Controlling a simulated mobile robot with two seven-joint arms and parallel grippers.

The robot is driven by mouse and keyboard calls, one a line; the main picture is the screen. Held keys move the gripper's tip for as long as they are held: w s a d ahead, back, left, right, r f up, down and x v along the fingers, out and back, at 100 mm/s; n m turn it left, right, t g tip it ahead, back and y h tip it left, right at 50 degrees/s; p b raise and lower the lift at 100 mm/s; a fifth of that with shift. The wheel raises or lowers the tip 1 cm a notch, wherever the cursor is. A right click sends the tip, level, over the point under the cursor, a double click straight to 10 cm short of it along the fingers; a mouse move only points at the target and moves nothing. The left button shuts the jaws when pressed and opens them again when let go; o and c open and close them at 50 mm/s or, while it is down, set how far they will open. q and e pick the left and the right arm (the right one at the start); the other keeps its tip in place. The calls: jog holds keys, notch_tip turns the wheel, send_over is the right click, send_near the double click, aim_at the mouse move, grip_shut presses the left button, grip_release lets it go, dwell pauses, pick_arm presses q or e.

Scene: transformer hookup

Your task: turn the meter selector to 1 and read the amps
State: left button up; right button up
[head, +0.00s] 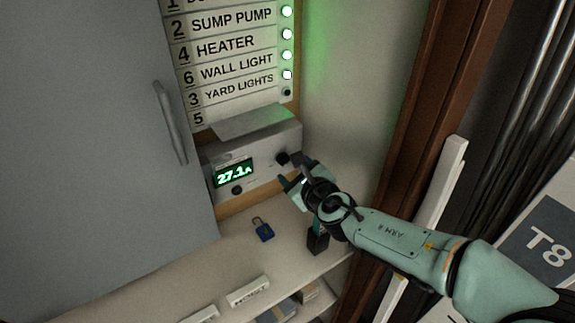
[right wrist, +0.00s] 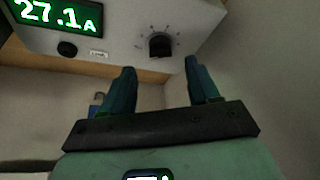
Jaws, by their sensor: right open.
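The meter (head: 262,167) is a pale box below the label board. Its green display (head: 233,173) reads 27.1 A, and it also shows in the right wrist view (right wrist: 57,14). The selector (head: 282,158) is a black knob at the right of the meter's face; in the right wrist view the knob (right wrist: 160,45) sits inside a ring of small marks too small to read. My right gripper (head: 296,180) is open and empty, just in front of and below the knob. In the right wrist view its two fingers (right wrist: 158,75) stand apart, with the knob beyond them. My left gripper is not in view.
A second black knob (right wrist: 67,48) sits under the display. A grey cabinet door (head: 95,140) stands at left. The label board (head: 225,60) has several green lamps. A brown post (head: 420,110) rises at right.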

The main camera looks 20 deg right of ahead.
aim_at(286, 162)
jog(key=x, duration=0.5)
jog(key=shift+w, duration=0.2)
jog(key=c, duration=1)
